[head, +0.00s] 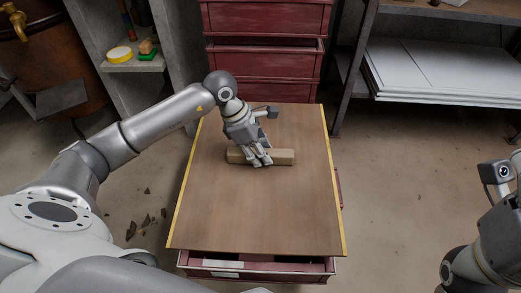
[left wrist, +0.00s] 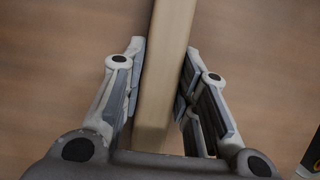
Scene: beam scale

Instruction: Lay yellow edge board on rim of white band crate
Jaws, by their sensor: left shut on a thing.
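The wide brown board (head: 215,215) has yellow strips along its left and right edges. It lies flat over a dark red crate (head: 300,268), whose front rim shows under the board's near edge. I cannot tell whether the board touches the rim all round. A pale wooden bar (head: 282,157) lies across the board's middle. My left gripper (head: 261,163) points down and is shut on this bar. In the left wrist view the bar (left wrist: 165,60) runs between the two fingers (left wrist: 160,90). A pale patch (head: 222,264) shows on the crate's front. My right gripper's fingers are not visible.
Dark red drawers (head: 265,57) stand behind the board. A shelf with white sheets (head: 440,75) is at the back right. A shelf at the left holds a yellow roll (head: 120,54). Dark shards (head: 148,224) lie on the floor at left. Floor at right is mostly clear.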

